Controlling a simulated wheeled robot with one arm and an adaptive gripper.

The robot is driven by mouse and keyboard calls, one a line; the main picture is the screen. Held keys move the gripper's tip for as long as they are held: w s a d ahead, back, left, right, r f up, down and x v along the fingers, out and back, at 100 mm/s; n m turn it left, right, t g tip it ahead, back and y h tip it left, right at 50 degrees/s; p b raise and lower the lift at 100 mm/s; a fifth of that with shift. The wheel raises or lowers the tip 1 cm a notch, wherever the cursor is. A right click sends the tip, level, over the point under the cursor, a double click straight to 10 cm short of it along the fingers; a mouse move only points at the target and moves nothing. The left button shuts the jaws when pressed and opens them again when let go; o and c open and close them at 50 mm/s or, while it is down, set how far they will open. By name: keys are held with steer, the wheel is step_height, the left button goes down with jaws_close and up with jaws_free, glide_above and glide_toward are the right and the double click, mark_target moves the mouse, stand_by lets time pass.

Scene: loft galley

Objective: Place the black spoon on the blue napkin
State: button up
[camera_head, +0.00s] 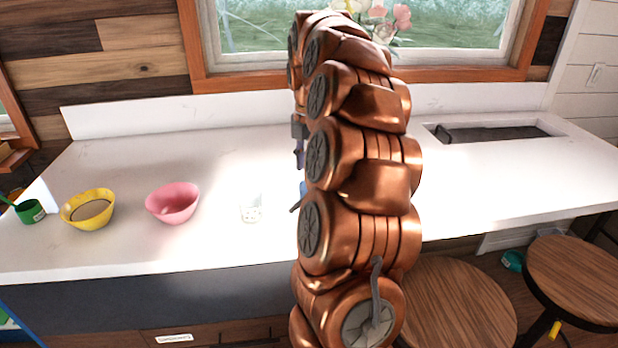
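My copper-coloured arm stands across the middle of the view and hides much of the counter behind it. A small part of my gripper (299,150) shows at the arm's left edge, pointing down above the counter; its fingertips are mostly hidden. Just below it, a small blue patch, likely the blue napkin (302,188), shows on the counter beside the arm. A short dark piece, possibly the black spoon (295,208), sticks out at the arm's left edge near the blue patch. I cannot tell whether it lies on the napkin or touches it.
On the white counter (200,250) stand a green cup (30,212), a yellow bowl (78,218), a pink bowl (173,205) and a clear glass (250,208). A sink (490,133) is at the right. Wooden stools (575,275) stand in front. The counter's right front is clear.

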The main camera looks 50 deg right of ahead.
steer(key=shift+r+b, duration=0.5)
steer(key=shift+r, duration=1.95)
steer(key=shift+a, duration=0.1)
steer(key=s+a+f+m, duration=0.2)
steer(key=s+a+m, duration=0.15)
steer(key=a, duration=0.75)
steer(key=s+a+f+m, duration=0.2)
steer(key=a+m, duration=0.2)
steer(key=a, duration=0.6)
steer(key=s+a+f+m+g, duration=0.1)
steer(key=s+a+f+m, duration=0.4)
steer(key=s, duration=0.4)
steer(key=s+a+f+m, duration=0.6)
steer(key=s+m, duration=0.1)
steer(key=s, duration=0.3)
steer(key=shift+a+f+g, duration=0.25)
steer(key=shift+f+g, duration=0.1)
steer(key=shift+g, duration=0.05)
